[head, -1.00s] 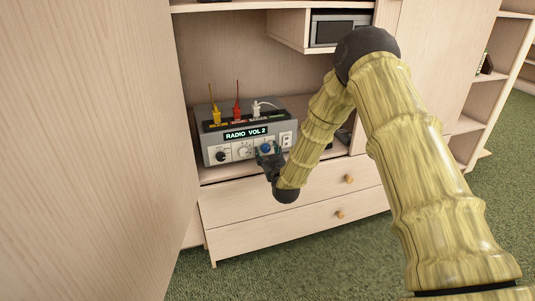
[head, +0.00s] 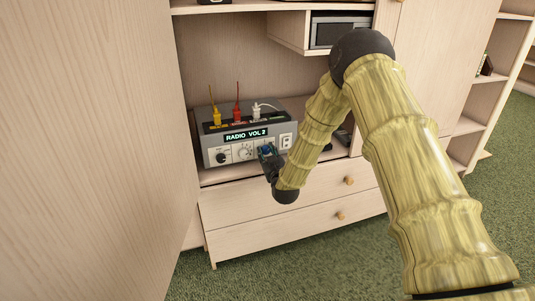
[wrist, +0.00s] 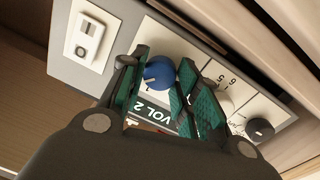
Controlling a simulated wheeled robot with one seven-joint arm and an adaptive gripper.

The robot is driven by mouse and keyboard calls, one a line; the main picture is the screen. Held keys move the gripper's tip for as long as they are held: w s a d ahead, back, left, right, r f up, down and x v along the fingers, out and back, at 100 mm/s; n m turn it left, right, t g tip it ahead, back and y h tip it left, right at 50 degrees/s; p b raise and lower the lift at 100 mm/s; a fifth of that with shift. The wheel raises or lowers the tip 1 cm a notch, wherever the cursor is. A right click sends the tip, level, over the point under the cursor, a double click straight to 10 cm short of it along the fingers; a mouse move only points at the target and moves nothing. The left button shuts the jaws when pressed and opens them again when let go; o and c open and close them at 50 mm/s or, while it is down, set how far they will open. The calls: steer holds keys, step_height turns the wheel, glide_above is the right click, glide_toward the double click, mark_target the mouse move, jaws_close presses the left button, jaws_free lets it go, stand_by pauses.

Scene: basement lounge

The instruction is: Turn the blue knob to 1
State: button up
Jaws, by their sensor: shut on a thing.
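The blue knob (wrist: 159,72) is on the front panel of a grey radio box (head: 215,155). In the head view the knob (head: 266,150) is partly covered by my gripper. My gripper (wrist: 158,88) is shut on the blue knob, with a green-padded finger on each side of it. In the head view my gripper (head: 268,156) is at the right part of the panel. The display (head: 246,134) reads "RADIO VOL 2". The knob's pointer and most scale marks are hidden or too small to read.
A black knob (head: 221,158) and a white dial (head: 245,152) sit left of the blue knob. A white switch plate (head: 286,141) is to its right. Yellow, red and white plugs stand on top of the box. Drawers (head: 295,203) lie below; a wood panel (head: 90,150) stands at left.

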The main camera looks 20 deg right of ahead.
steer(key=n+p, duration=0.1)
steer(key=n, duration=0.3)
steer(key=shift+n+t+p, duration=0.3)
steer(key=shift+n+p, duration=0.1)
steer(key=shift+n, duration=1.9)
steer(key=shift+f, duration=0.1)
steer(key=o, duration=1)
steer(key=s, duration=1.2)
steer(key=shift+f, duration=0.25)
steer(key=shift+f, duration=0.1)
